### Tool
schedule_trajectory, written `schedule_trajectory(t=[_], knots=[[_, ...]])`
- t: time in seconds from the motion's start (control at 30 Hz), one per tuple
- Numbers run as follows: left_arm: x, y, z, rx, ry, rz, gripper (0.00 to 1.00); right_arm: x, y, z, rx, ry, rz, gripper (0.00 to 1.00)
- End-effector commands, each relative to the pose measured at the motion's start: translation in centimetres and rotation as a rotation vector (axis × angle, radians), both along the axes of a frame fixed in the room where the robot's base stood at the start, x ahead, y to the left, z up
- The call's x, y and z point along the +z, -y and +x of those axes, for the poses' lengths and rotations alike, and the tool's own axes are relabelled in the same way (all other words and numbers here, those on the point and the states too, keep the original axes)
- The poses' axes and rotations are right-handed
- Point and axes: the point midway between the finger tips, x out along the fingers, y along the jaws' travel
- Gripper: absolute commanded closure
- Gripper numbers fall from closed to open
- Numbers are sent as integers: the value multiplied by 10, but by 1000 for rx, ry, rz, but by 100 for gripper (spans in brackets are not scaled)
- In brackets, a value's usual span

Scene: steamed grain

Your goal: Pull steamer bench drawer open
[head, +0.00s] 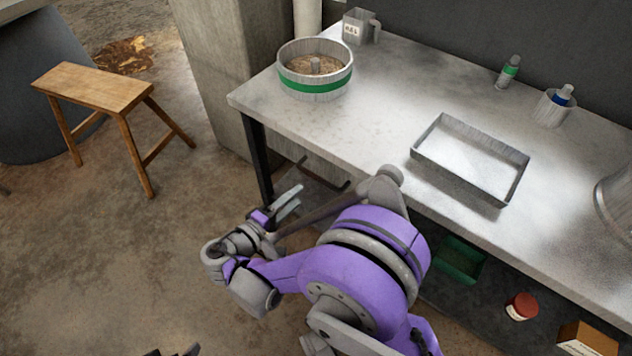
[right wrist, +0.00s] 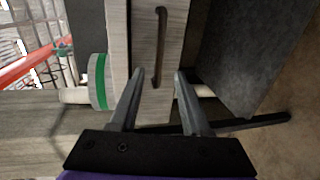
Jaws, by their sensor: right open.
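The steamer bench is the long metal table (head: 390,110). Its drawer front (right wrist: 178,30) shows in the right wrist view as a pale panel with a long dark bar handle (right wrist: 160,45). The drawer looks shut. My right gripper (head: 289,203) is open and empty in front of the bench. In the right wrist view its fingertips (right wrist: 160,78) lie on either side of the handle's near end; contact cannot be made out. A bit of my left gripper (head: 176,350) shows at the bottom edge.
On the bench stand a round steamer with a green band (head: 314,82), a metal tray (head: 470,165), a metal pitcher (head: 358,27) and a small bottle (head: 508,72). A green bin (head: 458,262) and red jar (head: 521,306) sit below. A wooden stool (head: 95,88) stands left; floor between is clear.

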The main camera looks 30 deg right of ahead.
Motion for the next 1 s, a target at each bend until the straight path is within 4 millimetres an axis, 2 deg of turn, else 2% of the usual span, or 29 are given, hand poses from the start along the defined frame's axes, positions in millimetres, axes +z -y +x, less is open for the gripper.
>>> schedule_trajectory(t=[0.3,0.5,0.7,0.97,1.0], knots=[[-10,0,1,0,-3,0,2,-11,53,20,-6,-1,0,53],[-15,0,2,0,-5,0,2,-17,80,32,-3,-1,1,53],[-17,0,2,0,-5,0,2,-19,92,37,-1,-1,2,53],[-17,0,2,0,-5,0,2,-19,93,38,-1,-1,2,53],[-17,0,2,0,-5,0,2,-19,93,38,-1,-1,2,58]])
